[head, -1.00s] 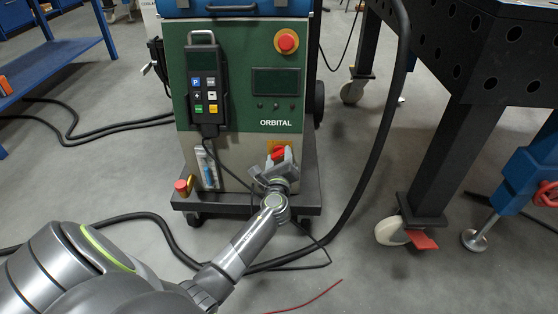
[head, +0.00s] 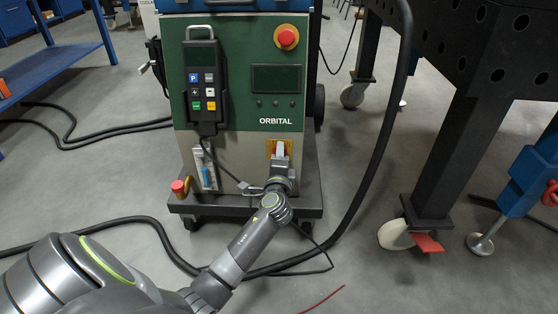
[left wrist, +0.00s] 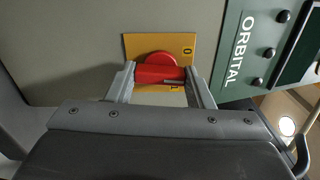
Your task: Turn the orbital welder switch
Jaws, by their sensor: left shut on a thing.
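The orbital welder (head: 240,150) is a green and grey cabinet marked ORBITAL. Its red switch handle (left wrist: 158,73) sits on a yellow plate (left wrist: 146,45) with printed marks, low on the front panel. My left gripper (left wrist: 160,85) has one finger at each end of the red handle and is shut on it. The handle lies across the left wrist view. In the head view my left gripper (head: 280,160) reaches up to the plate from below and covers most of the switch. My right gripper is not in view.
A pendant (head: 202,85) hangs on the cabinet, with a red emergency button (head: 287,37) at upper right. A thick black hose (head: 385,130) curves down on the right. A dark perforated table (head: 460,120) stands on the right. Cables lie across the floor.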

